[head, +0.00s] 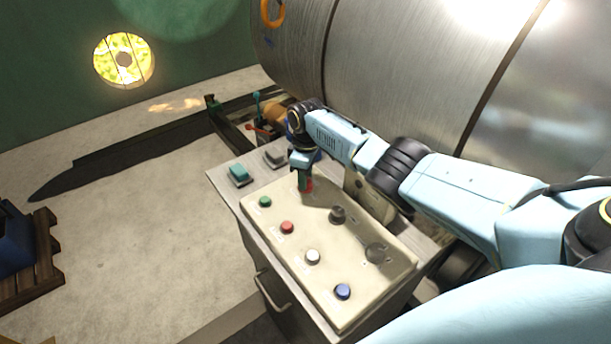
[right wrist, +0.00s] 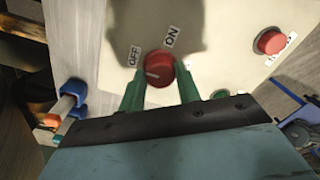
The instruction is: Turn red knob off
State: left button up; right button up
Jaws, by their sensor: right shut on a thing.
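The red knob (right wrist: 158,66) sits on the cream panel (right wrist: 225,20) between the two green fingers of my right gripper (right wrist: 160,88). The fingers are shut on it from both sides. A white mark shows on the lower left of the knob's face, nearer the OFF label (right wrist: 135,57) than the ON label (right wrist: 172,37). In the head view my right gripper (head: 304,184) points down at the far end of the panel and hides most of the knob. My left gripper is not in view.
Green (head: 265,202), red (head: 288,227), white (head: 313,256) and blue (head: 343,291) buttons line the panel's left side. Teal (head: 238,175) and grey (head: 275,157) boxes sit beyond. A large metal cylinder (head: 400,70) rises behind.

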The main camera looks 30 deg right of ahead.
jog(key=o, duration=1)
jog(key=shift+r, duration=0.1)
notch_tip(320, 180, up, 13)
jog(key=shift+w+d+r+p, duration=0.1)
jog(key=shift+w+d+p, duration=0.05)
jog(key=shift+p, duration=0.4)
